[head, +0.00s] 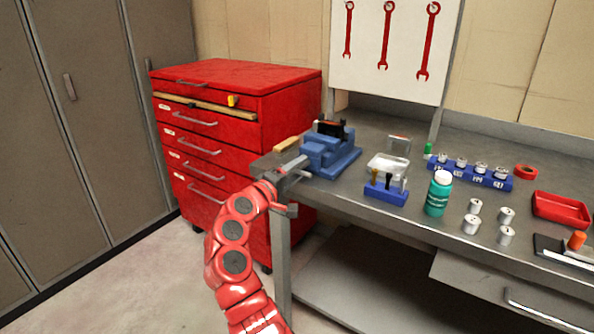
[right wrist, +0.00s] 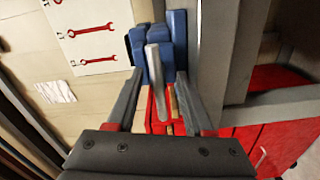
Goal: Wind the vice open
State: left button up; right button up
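The blue vice (head: 332,150) stands on the near left corner of the grey workbench, with dark jaws at its top. In the right wrist view the vice (right wrist: 178,40) is straight ahead, and a grey bar (right wrist: 158,85) on it points toward my gripper. My right gripper (head: 296,169) is at the front side of the vice, by the bench corner. In the right wrist view its two dark fingers (right wrist: 159,78) are spread, one on each side of the bar, with gaps showing. The jaw gap is hard to make out. My left gripper is not in view.
A red drawer cabinet (head: 215,135) stands left of the grey bench (head: 405,223). Right of the vice are a blue tool holder (head: 386,193), a green bottle (head: 438,195), several metal cylinders and a red tray (head: 562,209). Floor space is open at the left.

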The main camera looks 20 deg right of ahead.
jog(key=p+v, duration=0.1)
jog(key=v, duration=1.6)
jog(key=shift+p, duration=0.35)
jog(key=shift+a+f, duration=0.1)
jog(key=shift+a, duration=0.1)
